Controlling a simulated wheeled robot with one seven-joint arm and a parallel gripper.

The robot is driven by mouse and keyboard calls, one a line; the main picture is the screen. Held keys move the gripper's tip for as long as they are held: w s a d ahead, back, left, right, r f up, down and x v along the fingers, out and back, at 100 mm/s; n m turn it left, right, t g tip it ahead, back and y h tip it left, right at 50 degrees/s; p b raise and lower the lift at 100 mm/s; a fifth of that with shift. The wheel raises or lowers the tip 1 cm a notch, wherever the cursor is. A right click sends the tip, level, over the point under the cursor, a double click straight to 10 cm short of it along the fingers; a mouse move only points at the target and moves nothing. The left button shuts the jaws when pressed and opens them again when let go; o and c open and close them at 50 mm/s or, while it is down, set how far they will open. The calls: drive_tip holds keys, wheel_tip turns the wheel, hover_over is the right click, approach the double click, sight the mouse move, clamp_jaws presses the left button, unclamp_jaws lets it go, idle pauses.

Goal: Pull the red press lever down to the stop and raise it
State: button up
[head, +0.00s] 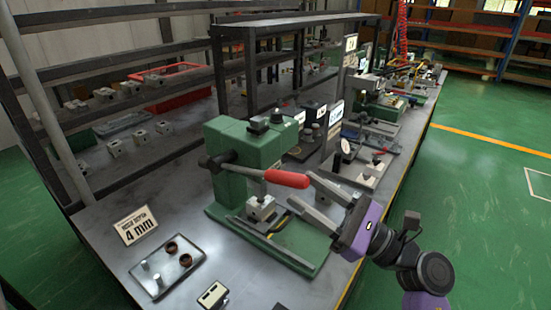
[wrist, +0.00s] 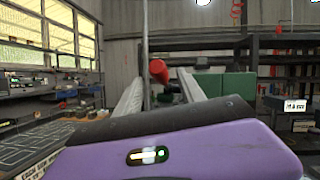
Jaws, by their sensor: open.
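The green press (head: 245,150) stands on the grey workbench, with a dark lever arm ending in a red handle (head: 287,178). The lever sticks out roughly level toward the right. A small metal valve block (head: 261,207) sits under the press ram on the green base. My gripper (head: 302,192) is open, its two pale fingers pointing left at the end of the red handle. In the wrist view the red handle (wrist: 159,71) shows end-on between the fingers, near their tips. I cannot tell whether either finger touches it. Part of the green press (wrist: 225,86) shows behind the right finger.
A sign reading 4 mm (head: 137,225) and a metal tray (head: 166,266) with small parts lie left of the press. A small block (head: 212,295) lies at the front. More fixtures (head: 365,170) stand farther along the bench. Green floor (head: 480,190) is free at right.

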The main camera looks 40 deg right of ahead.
sight(279, 172)
drive_tip(key=p+x, duration=0.2)
drive_tip(key=x, duration=0.5)
drive_tip(key=shift+w+a+r, duration=0.1)
drive_tip(key=shift+w, duration=0.25)
clamp_jaws()
idle(1.1)
